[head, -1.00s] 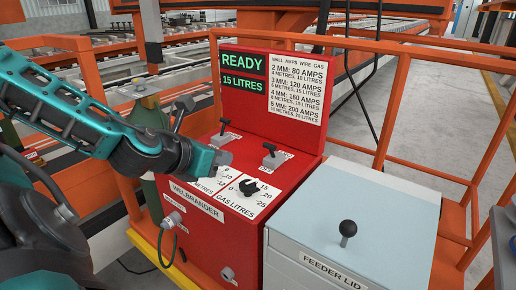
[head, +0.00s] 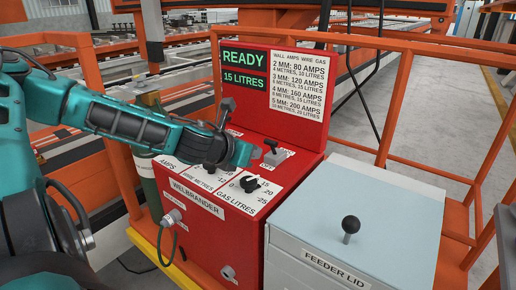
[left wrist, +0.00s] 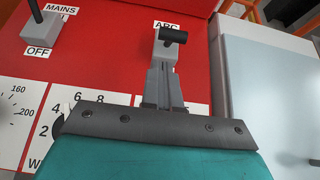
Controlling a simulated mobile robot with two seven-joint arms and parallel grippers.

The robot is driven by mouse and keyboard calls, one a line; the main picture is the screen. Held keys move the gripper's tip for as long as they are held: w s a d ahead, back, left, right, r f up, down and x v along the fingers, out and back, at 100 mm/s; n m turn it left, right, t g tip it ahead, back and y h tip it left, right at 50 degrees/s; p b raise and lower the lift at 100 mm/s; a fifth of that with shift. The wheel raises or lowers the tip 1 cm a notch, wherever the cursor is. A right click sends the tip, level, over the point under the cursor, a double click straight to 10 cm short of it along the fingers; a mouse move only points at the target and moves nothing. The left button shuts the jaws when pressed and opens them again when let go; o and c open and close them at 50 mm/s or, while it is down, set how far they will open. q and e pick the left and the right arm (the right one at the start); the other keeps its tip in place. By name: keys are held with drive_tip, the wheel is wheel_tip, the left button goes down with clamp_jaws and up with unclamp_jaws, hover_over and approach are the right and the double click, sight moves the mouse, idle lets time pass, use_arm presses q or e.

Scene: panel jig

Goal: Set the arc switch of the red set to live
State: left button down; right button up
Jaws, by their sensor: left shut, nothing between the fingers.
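The red set (head: 300,120) is a red cabinet labelled WELBRANDER with a sloped control top and an upright back panel. Its arc switch (head: 272,155) is a grey block with a black-tipped lever, and it also shows in the left wrist view (left wrist: 168,48) under an ARC label. The lower label of the arc switch is hidden by my gripper. My left gripper (head: 256,155) is shut and empty, its tips close to the switch; in the left wrist view its fingers (left wrist: 163,72) overlap the block's near side. I cannot tell if they touch. My right gripper is out of view.
The mains switch (left wrist: 40,27) stands left of the arc switch, with OFF below it. Black dial knobs, including the gas knob (head: 250,183), sit nearer the front. The display (head: 244,69) reads READY, 15 LITRES. A pale feeder lid (head: 375,205) with a black ball knob is at right.

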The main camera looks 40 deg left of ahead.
use_arm(q)
drive_tip(key=shift+w+a+r+b, duration=0.15)
drive_tip(key=shift+w+b, duration=0.3)
drive_tip(key=shift+w, duration=0.4)
drive_tip(key=shift+w+r, duration=0.15)
drive_tip(key=shift+w, duration=0.25)
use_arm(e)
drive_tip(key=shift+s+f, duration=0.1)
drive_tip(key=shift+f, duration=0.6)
use_arm(q)
drive_tip(key=shift+r, duration=0.1)
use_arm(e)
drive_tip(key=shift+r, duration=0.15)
use_arm(q)
drive_tip(key=shift+w+r+p, duration=0.1)
drive_tip(key=shift+r+p, duration=0.05)
drive_tip(key=shift+p, duration=0.15)
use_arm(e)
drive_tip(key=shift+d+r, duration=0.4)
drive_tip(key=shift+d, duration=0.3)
use_arm(q)
drive_tip(key=shift+w, duration=0.1)
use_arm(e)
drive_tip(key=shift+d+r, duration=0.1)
